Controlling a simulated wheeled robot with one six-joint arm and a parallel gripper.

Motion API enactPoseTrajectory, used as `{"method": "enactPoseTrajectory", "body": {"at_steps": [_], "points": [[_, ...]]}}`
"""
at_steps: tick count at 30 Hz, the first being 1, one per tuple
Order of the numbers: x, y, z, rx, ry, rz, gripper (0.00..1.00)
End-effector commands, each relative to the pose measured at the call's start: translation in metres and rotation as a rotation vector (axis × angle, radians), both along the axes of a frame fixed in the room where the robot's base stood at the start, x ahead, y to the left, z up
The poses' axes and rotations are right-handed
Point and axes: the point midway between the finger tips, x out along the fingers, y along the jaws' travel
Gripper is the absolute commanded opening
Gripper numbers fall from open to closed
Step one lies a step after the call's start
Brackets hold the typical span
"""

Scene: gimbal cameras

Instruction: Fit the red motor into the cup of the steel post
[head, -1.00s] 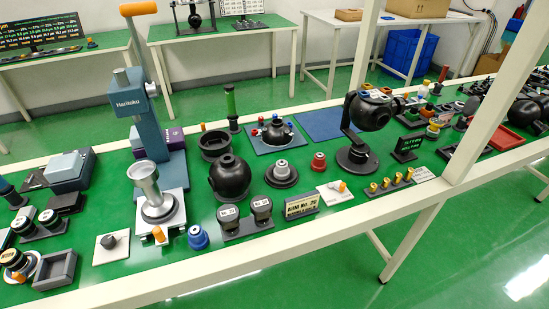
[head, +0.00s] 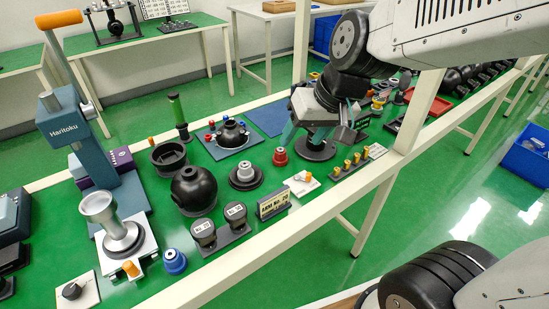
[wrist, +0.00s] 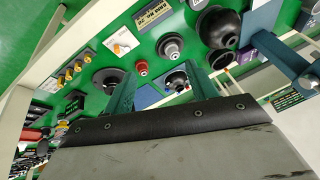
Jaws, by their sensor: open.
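The red motor (head: 280,156) is a small red stepped cylinder standing on the green bench. The steel post (head: 108,222) is silver with a flared cup on top and stands upright in a light metal fixture at the left. I cannot see into its cup well. My gripper (head: 316,130) is above the bench to the right of the red motor, apart from it. Its teal fingers are spread with nothing between them, as the wrist view (wrist: 163,90) also shows.
A blue press (head: 82,140) stands behind the post. A black ball housing (head: 194,188), a dark round base with a grey hub (head: 246,175) and a name sign (head: 272,203) lie between post and motor. A white rail (head: 240,268) runs along the bench front.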

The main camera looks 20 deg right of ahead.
Motion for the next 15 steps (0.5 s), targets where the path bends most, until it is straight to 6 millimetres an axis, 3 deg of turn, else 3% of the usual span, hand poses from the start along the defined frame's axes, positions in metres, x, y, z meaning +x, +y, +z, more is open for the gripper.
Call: {"method": "enactPoseTrajectory", "body": {"at_steps": [3, 9, 15], "points": [[0.060, 0.020, -0.028, 0.049, -0.085, -0.052, 0.57], [0.142, 0.025, -0.086, 0.024, -0.230, -0.211, 0.57], [0.185, 0.005, -0.149, -0.121, -0.327, -0.371, 0.57]]}}
